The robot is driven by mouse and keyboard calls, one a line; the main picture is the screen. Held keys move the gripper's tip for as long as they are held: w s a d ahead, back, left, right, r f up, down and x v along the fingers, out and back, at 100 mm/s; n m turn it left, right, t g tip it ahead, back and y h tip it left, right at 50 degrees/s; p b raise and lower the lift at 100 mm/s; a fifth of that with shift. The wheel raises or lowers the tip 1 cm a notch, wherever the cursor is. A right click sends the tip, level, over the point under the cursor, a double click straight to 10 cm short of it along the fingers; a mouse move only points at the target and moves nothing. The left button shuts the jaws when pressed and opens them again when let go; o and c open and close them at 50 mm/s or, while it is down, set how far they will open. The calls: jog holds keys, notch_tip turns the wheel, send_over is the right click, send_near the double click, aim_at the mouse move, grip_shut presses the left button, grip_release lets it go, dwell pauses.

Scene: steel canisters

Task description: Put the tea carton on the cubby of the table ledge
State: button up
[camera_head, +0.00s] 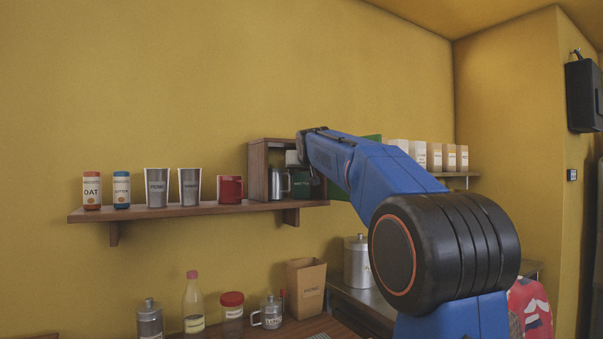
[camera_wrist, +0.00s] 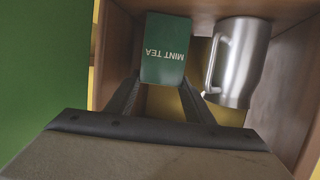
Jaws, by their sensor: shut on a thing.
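The dark green mint tea carton (camera_wrist: 163,48) is between the two fingers of my gripper (camera_wrist: 160,92), which is shut on it. In the wrist view its lettering is upside down. The carton is inside the wooden cubby (camera_wrist: 112,40), beside a steel mug (camera_wrist: 238,65) with a small gap between them. I cannot tell whether the carton touches the cubby floor. In the head view the cubby (camera_head: 257,170) stands at the right end of the wall ledge (camera_head: 190,211), with the carton (camera_head: 300,186) right of the mug (camera_head: 277,183).
A red mug (camera_head: 230,189), two steel cups and two jars stand along the ledge left of the cubby. A green panel (camera_wrist: 40,70) is close beside the cubby. Below, a counter holds bottles, jars and a brown box (camera_head: 306,288).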

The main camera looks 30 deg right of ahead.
jog(key=shift+f, duration=0.1)
jog(key=o, duration=0.9)
jog(key=v, duration=1.2)
jog(key=s+a+f+n+g+y, duration=0.1)
jog(key=s+a+f+g, duration=0.2)
jog(key=s+f, duration=1.1)
jog(key=s+a+f+n+g+y, duration=0.1)
jog(key=s+a+f+g+y, duration=0.1)
jog(key=s+a+f, duration=0.7)
jog(key=s+a+f+n+g+y, duration=0.2)
jog(key=s+a+f, duration=0.4)
jog(key=s+f, duration=1.3)
notch_tip(320, 180, down, 10)
jog(key=shift+f+g, duration=0.1)
jog(key=shift+g, duration=0.8)
jog(key=shift+w, duration=0.1)
